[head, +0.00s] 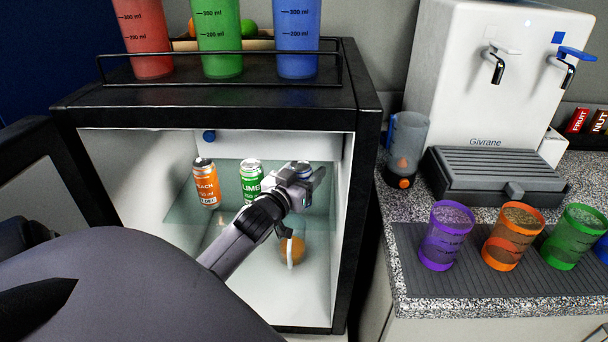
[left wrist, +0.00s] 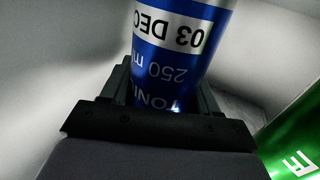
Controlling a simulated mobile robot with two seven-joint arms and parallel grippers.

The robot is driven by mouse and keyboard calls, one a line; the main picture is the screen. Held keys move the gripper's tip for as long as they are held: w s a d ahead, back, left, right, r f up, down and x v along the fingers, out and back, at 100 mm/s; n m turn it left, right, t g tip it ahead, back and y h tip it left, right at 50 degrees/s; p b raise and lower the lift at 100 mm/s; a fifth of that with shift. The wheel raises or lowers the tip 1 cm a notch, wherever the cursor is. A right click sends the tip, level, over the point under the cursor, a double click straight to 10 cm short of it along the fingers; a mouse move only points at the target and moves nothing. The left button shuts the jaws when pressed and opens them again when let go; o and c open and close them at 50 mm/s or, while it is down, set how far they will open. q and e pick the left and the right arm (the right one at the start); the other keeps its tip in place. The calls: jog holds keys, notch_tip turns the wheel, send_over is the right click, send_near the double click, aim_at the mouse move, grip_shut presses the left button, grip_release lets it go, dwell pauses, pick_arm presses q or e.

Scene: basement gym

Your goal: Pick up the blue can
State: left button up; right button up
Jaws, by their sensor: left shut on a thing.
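The blue can (left wrist: 180,60) fills the upper middle of the left wrist view, with white lettering upside down in that picture. My left gripper (head: 306,184) reaches into the open small fridge from the left, beside the lime can. Its fingers are shut on the blue can, one on each side near the can's end. In the head view the gripper hides most or all of the blue can. I cannot tell whether the can touches the glass shelf. My right gripper is not in view.
The green lime can (head: 251,180) stands just left of my gripper, close by, and the orange peach can (head: 206,184) farther left. The fridge's right wall (head: 346,200) is close. An orange round thing (head: 291,251) lies below the shelf. Tall cups (head: 219,40) stand on top.

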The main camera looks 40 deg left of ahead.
pick_arm(q)
jog(key=shift+r+p, duration=0.6)
jog(key=shift+r, duration=0.15)
notch_tip(320, 180, up, 3)
jog(key=p, duration=0.3)
jog(key=shift+f, duration=0.1)
pick_arm(e)
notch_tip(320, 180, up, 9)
jog(key=p, duration=0.5)
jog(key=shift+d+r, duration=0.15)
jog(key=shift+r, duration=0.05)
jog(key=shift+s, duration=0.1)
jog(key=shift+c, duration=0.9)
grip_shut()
pick_arm(q)
jog(key=v, duration=1.8)
jog(key=shift+f, duration=0.4)
